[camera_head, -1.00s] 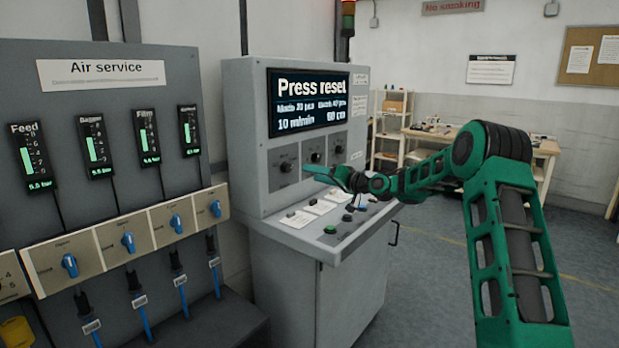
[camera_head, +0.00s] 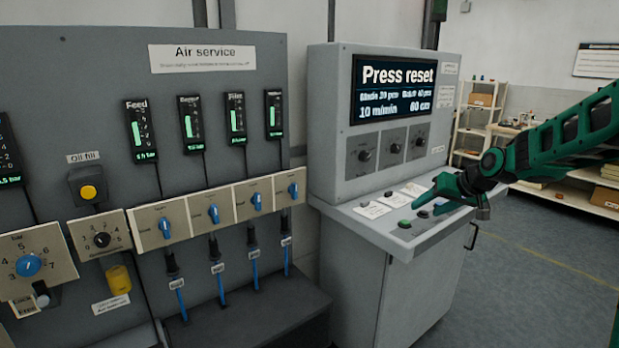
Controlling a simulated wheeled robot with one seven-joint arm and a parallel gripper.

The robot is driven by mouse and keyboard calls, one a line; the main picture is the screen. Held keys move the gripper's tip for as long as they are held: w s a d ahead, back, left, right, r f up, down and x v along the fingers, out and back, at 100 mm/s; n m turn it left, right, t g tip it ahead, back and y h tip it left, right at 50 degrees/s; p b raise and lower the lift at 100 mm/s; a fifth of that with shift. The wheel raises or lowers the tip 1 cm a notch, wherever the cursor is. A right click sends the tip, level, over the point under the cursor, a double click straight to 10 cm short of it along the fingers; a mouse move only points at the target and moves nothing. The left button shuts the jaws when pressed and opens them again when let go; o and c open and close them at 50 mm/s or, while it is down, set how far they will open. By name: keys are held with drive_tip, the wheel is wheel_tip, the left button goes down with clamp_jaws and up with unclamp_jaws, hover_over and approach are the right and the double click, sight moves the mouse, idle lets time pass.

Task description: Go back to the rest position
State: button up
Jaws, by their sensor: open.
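My green arm reaches in from the right edge. My gripper (camera_head: 449,208) is open and empty, with its fingers spread above the sloping desk of the grey control console (camera_head: 345,245). One finger points left near a green button (camera_head: 404,224); I cannot tell whether it touches the desk. The gripper covers part of the desk's controls. The console's screen (camera_head: 396,92) reads "Press reset", with smaller lines such as "10 m/min" and "60 cm". Black knobs (camera_head: 365,155) sit below the screen.
The grey "Air service" panel (camera_head: 90,60) stands close on the left, with gauges, blue knobs (camera_head: 165,228) and blue hoses. A low dark ledge (camera_head: 270,310) juts out below it. Shelves (camera_head: 468,130) stand at the back right. The floor (camera_head: 540,270) right of the console is clear.

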drive_tip(key=s+d+f+m+g+h, duration=0.1)
drive_tip(key=s+d+g, duration=0.1)
drive_tip(key=s, duration=1.4)
drive_tip(key=s+d+f+m+g+h, duration=0.1)
drive_tip(key=s+d+f+m+g, duration=0.1)
drive_tip(key=s, duration=1.4)
drive_tip(key=s+d+f+m+g+h, duration=0.1)
drive_tip(key=s+g, duration=0.3)
drive_tip(key=s, duration=1.2)
drive_tip(key=shift+s+d+f+m, duration=0.35)
drive_tip(key=shift+d+f+m, duration=0.15)
drive_tip(key=shift+d+m, duration=0.15)
drive_tip(key=shift+w+f, duration=0.25)
drive_tip(key=shift+w, duration=0.4)
